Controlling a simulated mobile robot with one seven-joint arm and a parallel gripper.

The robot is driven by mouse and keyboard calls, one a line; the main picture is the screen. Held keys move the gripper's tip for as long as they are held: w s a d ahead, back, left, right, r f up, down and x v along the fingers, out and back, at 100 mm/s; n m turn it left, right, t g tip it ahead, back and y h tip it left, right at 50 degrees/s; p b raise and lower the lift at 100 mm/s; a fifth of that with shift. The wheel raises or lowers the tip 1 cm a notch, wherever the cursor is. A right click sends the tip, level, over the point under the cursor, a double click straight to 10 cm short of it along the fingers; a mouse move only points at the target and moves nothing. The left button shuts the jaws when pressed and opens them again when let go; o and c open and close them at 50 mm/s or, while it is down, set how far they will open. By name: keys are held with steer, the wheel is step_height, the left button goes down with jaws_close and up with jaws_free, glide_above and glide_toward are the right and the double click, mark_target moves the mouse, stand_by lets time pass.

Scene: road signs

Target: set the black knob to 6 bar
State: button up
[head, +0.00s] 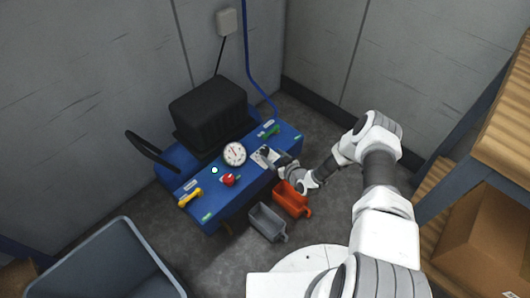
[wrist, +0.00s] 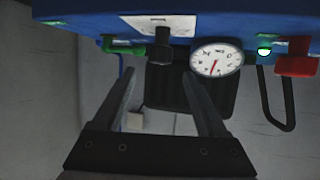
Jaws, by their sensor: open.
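The black knob (wrist: 160,42) sits below a pale scale plate (wrist: 160,24) on the blue machine in the wrist view. My gripper (wrist: 158,80) is open, its two fingers apart on either side of the knob's line, with nothing between them. I cannot tell whether the fingers reach the knob.
A red knob (head: 228,180), a yellow lever (head: 190,197), a green lever (head: 268,130) and a lit round lamp (head: 214,170) are on the machine. An orange bin (head: 291,200) and a grey bin (head: 267,222) stand on the floor just below my gripper.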

mark_target(266, 150)
steer(key=b+x, duration=0.2)
steer(key=x, duration=0.5)
steer(key=shift+a+f, duration=0.1)
jaws_close()
